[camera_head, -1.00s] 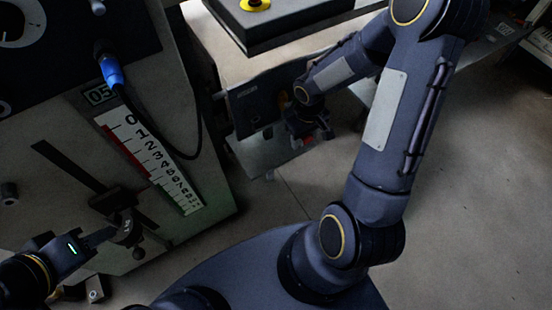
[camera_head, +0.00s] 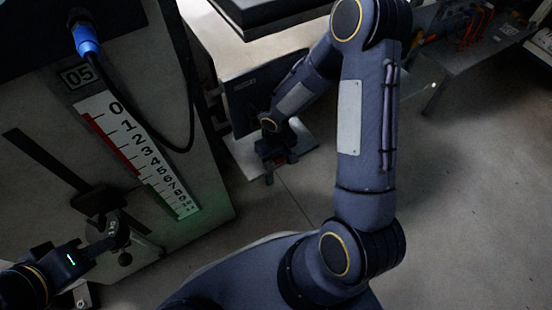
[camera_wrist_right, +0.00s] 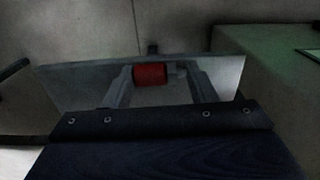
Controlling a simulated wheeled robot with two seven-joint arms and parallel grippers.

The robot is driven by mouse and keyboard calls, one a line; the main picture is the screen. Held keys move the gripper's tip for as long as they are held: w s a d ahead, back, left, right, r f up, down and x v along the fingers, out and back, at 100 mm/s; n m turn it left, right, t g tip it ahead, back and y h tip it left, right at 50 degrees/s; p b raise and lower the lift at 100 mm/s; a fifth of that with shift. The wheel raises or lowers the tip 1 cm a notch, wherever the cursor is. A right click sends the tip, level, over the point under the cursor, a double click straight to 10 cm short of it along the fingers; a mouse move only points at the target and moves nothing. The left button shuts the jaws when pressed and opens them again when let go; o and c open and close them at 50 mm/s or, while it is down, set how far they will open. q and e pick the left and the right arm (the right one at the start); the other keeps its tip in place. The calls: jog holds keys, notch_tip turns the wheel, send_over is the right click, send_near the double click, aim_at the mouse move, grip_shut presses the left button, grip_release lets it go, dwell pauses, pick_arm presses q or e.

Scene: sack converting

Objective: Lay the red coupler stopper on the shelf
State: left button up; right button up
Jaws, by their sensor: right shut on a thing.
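The red coupler stopper (camera_wrist_right: 150,75) is a short red cylinder with a grey end. It lies crosswise between the fingers of my right gripper (camera_wrist_right: 158,78), which is shut on it. In the head view my right gripper (camera_head: 276,165) is over the pale shelf plate (camera_head: 243,154) at the side of the machine, and I cannot make out the stopper there. The shelf plate (camera_wrist_right: 75,82) shows behind the fingers in the wrist view; whether the stopper touches it I cannot tell. My left gripper (camera_head: 108,240) is by a metal knob on the machine front; its jaws are unclear.
The machine front (camera_head: 190,130) with a number scale (camera_head: 140,150) and a blue cable plug (camera_head: 86,42) stands at left. A dark panel (camera_head: 245,90) rises behind the shelf. Open floor (camera_head: 470,200) lies to the right.

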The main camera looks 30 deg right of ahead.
jog(key=shift+f, duration=0.2)
jog(key=o, duration=1)
jog(key=shift+r, duration=0.15)
jog(key=shift+o, duration=0.2)
